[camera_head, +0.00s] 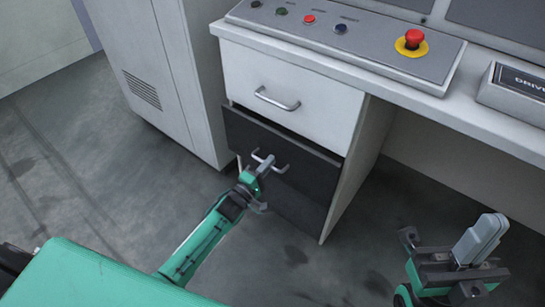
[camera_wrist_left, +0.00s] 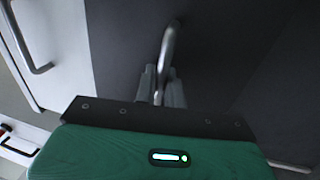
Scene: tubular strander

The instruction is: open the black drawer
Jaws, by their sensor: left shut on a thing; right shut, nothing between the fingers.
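The black drawer (camera_head: 245,131) sits under a white drawer in the cabinet. Its front appears to stand slightly out from the cabinet, with a narrow dark gap along its top edge. My left gripper (camera_head: 264,165) is shut on the metal bar handle (camera_head: 282,168) of the black drawer. In the left wrist view the fingers (camera_wrist_left: 161,88) close around the handle (camera_wrist_left: 168,45) in front of the dark drawer face (camera_wrist_left: 125,40). My right gripper (camera_head: 481,238) is shut and empty, over the floor at the lower right, away from the drawer.
The white drawer (camera_head: 315,98) above has its own bar handle and looks shut. A control panel (camera_head: 375,40) with buttons and a red emergency stop (camera_head: 413,38) lies on the desk top. A tall grey cabinet (camera_head: 165,60) stands to the left. The floor in front is clear.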

